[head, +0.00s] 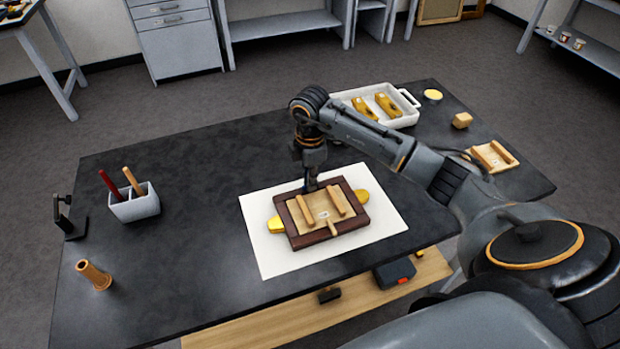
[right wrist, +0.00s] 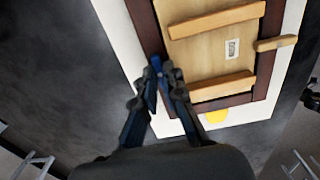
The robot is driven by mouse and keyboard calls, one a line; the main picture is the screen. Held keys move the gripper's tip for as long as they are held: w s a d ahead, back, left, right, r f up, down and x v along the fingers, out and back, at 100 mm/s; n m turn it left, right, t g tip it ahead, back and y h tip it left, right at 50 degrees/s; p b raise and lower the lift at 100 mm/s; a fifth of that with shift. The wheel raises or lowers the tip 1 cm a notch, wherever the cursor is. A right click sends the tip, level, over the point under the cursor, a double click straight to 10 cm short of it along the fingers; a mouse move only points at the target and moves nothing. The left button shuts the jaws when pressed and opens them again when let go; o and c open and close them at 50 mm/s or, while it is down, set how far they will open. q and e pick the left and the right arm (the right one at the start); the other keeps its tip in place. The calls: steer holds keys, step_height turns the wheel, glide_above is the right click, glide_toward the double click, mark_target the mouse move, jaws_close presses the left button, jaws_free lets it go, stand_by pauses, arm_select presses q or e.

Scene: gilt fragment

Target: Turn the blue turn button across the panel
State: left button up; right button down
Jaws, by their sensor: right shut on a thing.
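A light wooden panel (head: 312,215) with two raised battens sits inside a dark brown frame (head: 353,222); both also show in the right wrist view, the panel (right wrist: 205,58) and the frame (right wrist: 147,32). My right gripper (head: 310,186) points down at the frame's far edge, its fingers shut on the blue turn button (right wrist: 156,63). The fingers hide most of the button, so I cannot tell its exact angle. A tan turn button (head: 332,228) lies across the frame's near edge and the panel. My left gripper is out of view.
The frame lies on a white sheet (head: 270,258), with yellow pieces (head: 276,225) showing at both ends. A white tray (head: 408,119) with yellow blocks stands behind my right arm. The table's left middle is clear.

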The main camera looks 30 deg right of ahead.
steer(key=n+b, duration=0.1)
steer(key=n, duration=0.3)
steer(key=shift+b, duration=0.35)
steer(key=n+b, duration=0.2)
steer(key=n, duration=0.2)
steer(key=shift+f+n, duration=0.1)
steer(key=shift+n, duration=0.2)
steer(key=n+b, duration=0.2)
steer(key=n, duration=0.2)
steer(key=shift+n+b, duration=0.6)
steer(key=shift+n, duration=1.6)
steer(key=c, duration=1.4)
jaws_free()
steer(key=shift+c, duration=0.2)
